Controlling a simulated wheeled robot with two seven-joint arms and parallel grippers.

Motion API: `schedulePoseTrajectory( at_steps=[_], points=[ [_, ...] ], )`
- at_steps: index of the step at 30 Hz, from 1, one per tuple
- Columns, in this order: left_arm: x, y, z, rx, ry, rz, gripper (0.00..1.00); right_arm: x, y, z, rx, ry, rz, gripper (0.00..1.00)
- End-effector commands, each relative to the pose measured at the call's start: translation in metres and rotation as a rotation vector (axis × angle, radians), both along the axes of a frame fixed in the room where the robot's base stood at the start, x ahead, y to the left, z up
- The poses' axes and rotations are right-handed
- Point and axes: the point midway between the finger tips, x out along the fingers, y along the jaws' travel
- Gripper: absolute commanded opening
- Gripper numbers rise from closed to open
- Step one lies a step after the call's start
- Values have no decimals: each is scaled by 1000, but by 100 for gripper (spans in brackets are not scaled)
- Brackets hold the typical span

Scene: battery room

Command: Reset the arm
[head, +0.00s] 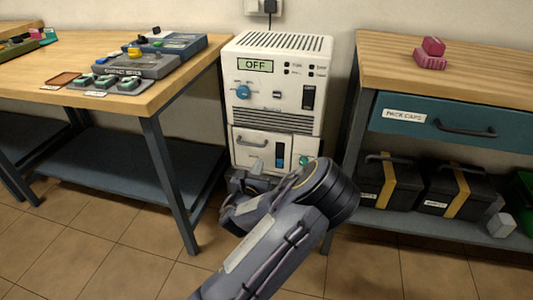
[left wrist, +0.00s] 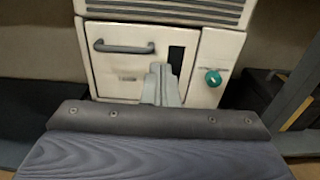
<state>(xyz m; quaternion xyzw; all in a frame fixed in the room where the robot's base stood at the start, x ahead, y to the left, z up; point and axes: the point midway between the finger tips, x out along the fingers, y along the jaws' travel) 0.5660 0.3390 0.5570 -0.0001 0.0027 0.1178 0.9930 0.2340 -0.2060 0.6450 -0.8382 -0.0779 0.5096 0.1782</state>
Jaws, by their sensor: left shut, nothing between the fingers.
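My left arm comes up from the bottom of the head view, and its left gripper (head: 256,168) is in front of the lower part of a white charger cabinet (head: 318,100). In the left wrist view the gripper (left wrist: 160,72) has its two fingers together with nothing between them. The fingertips overlap the cabinet's lower door (left wrist: 125,75), just left of a dark slot (left wrist: 177,58); I cannot tell whether they touch it. The cabinet's display (head: 255,66) reads OFF. My right gripper is not in view.
A wooden bench (head: 185,92) with testers (head: 140,65) and small parts stands at left. At right a bench with a teal drawer (head: 450,125) holds pink blocks (head: 430,55) on top and black-yellow cases (head: 452,188) below. Tiled floor (head: 120,245) is clear at the lower left.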

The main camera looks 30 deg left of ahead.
Motion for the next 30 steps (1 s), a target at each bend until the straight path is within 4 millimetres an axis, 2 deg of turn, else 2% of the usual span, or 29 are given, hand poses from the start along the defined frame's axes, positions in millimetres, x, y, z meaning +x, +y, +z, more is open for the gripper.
schedulePoseTrajectory(
  at_steps=[6, 9, 11, 14, 17, 20, 23, 27, 30],
  points=[
    [-4, 0, 0, -9, 1, 5, 0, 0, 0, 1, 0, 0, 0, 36],
    [-9, 10, -3, -115, 5, 54, 0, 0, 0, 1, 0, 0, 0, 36],
    [-16, 21, -8, -258, 11, 117, 0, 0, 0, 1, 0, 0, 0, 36],
    [-34, 39, -22, -620, 16, 267, 0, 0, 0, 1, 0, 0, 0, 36],
    [-57, 41, -37, -1051, 12, 431, 0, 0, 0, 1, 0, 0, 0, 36],
    [-78, 26, -41, -1462, 5, 580, 0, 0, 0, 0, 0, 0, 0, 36],
    [-100, 2, -33, -1838, 6, 719, 0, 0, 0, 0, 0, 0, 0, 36],
    [-133, -38, -3, -2283, 36, 905, 0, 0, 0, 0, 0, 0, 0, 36],
    [-164, -66, 26, -2531, 74, 1048, 0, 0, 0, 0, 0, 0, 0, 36]
  ],
)
